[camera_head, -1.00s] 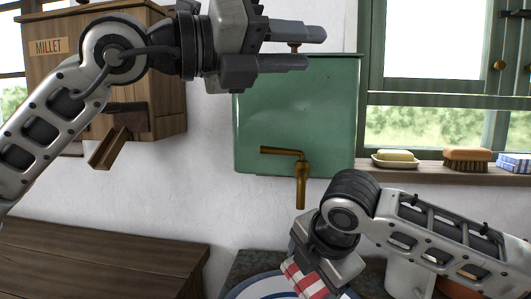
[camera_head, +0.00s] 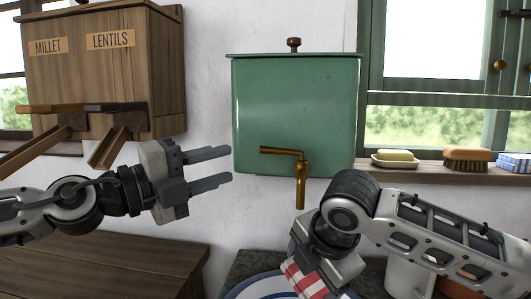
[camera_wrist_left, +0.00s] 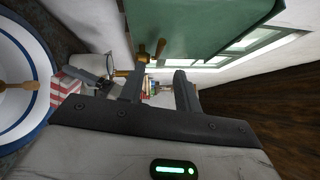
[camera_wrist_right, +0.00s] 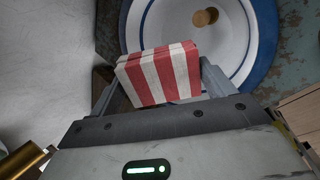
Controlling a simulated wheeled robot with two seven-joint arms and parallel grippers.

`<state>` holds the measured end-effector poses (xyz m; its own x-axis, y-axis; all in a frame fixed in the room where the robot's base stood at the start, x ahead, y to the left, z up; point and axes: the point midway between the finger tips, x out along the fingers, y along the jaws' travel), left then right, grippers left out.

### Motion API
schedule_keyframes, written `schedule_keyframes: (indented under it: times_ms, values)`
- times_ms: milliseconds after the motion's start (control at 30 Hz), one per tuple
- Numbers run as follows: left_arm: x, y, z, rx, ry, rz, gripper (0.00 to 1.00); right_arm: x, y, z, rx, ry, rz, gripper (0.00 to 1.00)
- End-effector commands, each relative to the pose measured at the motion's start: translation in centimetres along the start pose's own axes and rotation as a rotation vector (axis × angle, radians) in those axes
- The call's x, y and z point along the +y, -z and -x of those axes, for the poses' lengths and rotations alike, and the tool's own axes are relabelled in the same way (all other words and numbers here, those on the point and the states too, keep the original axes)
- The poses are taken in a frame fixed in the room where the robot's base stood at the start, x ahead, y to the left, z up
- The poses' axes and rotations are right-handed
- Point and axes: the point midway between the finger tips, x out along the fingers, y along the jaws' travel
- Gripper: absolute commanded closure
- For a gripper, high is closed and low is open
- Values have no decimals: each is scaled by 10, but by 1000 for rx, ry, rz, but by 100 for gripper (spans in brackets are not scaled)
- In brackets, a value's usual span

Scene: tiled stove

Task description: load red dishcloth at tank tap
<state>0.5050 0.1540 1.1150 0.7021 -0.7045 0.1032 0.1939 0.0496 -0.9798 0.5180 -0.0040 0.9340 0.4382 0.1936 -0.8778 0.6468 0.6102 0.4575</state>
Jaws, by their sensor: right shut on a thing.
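The green tank (camera_head: 290,105) hangs on the white wall, with its brass tap (camera_head: 302,180) low on its front. The tap also shows in the left wrist view (camera_wrist_left: 152,50). My left gripper (camera_head: 229,166) is open and empty, left of the tap and apart from it. My right gripper (camera_head: 322,282) is shut on a folded red-and-white striped dishcloth (camera_head: 297,277), below the tap. In the right wrist view the dishcloth (camera_wrist_right: 160,75) sits between the fingers, above a white basin with a blue rim (camera_wrist_right: 262,60). The head view cuts off the basin's lower part.
A wooden dispenser (camera_head: 100,75) labelled millet and lentils hangs at left, its chutes sticking out. A wooden bench top (camera_head: 90,262) lies below it. Soap on a dish (camera_head: 395,158) and a brush (camera_head: 467,158) stand on the sill at right. The wall between dispenser and tank is clear.

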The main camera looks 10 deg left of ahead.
Motion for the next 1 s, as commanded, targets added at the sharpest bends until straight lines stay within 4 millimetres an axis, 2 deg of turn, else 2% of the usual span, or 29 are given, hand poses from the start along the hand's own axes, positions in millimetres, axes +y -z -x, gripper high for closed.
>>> schedule_keyframes:
  times_ms: [200, 400, 600, 900, 967, 1000]
  values:
    - [-1, 2, -47, 6, -1, -5, 67, 0, 0, 0, 0, -1, 0, 37]
    - [0, 1, -81, 4, -1, -3, 67, 0, 0, 0, 0, -1, 0, 37]
    - [0, 1, -96, 2, 0, -2, 67, 0, 0, 0, 0, -1, 0, 37]
    - [0, 1, -98, 2, 0, -1, 67, 0, 0, 0, 0, -1, 0, 37]
    - [0, 1, -98, 2, 0, -1, 81, 0, 0, 0, 0, -1, 0, 37]
    - [0, 1, -98, 2, 0, -1, 92, 0, 0, 0, 0, -1, 0, 37]
